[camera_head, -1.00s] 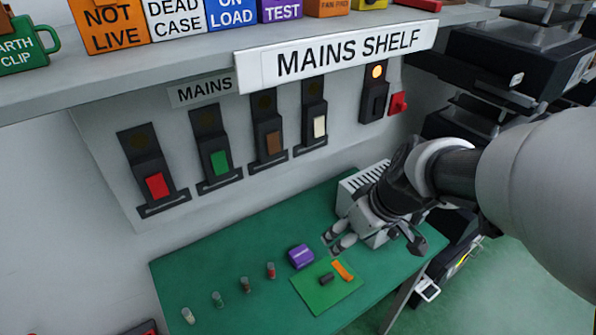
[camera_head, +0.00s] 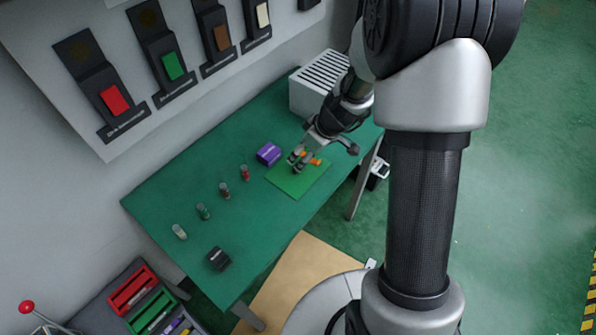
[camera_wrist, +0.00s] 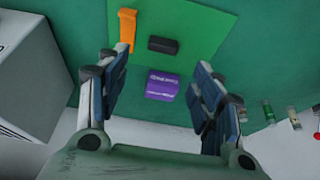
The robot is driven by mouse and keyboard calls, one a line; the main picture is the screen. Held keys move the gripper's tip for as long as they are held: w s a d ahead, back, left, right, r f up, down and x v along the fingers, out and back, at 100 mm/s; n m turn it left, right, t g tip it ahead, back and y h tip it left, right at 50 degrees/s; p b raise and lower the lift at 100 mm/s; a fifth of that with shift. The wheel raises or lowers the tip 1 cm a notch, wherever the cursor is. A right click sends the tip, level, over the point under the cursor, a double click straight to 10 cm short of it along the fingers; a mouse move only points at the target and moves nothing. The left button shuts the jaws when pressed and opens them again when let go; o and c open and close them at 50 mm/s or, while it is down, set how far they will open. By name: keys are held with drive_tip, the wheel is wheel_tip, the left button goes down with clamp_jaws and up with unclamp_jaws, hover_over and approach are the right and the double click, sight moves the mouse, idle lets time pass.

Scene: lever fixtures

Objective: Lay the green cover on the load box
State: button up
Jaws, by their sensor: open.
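A light green flat square (camera_head: 292,187), which looks like the green cover, lies on the darker green table; it also shows in the wrist view (camera_wrist: 200,28). An orange piece (camera_wrist: 127,30) and a small black block (camera_wrist: 163,45) are on it. My gripper (camera_head: 298,160) is open and empty just above the square's far part. In the wrist view its fingers (camera_wrist: 158,88) are spread, with a purple box (camera_wrist: 162,86) seen between them. A white vented box (camera_head: 318,84) stands at the table's back right, behind my gripper; I cannot tell whether it is the load box.
The purple box (camera_head: 269,153) sits beside the square. Several small cylinders (camera_head: 223,189) stand in a row along the table, and a dark block (camera_head: 218,259) is near the front. Wall switches (camera_head: 114,99) are above. A coloured rack (camera_head: 150,300) is at lower left.

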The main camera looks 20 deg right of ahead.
sight(301, 172)
drive_tip(key=shift+x, duration=0.85)
drive_tip(key=x, duration=0.1)
drive_tip(key=b+x, duration=0.1)
drive_tip(key=x, duration=0.2)
drive_tip(key=shift+s+d+f+b, duration=0.1)
drive_tip(key=shift+s+f+b, duration=0.15)
drive_tip(key=shift+s+b, duration=0.15)
drive_tip(key=shift+w+f, duration=0.3)
drive_tip(key=shift+f, duration=0.2)
drive_tip(key=shift+c, duration=0.2)
drive_tip(key=shift+s, duration=0.1)
drive_tip(key=c, duration=1.3)
drive_tip(key=shift+o, duration=0.2)
drive_tip(key=shift+r, duration=0.1)
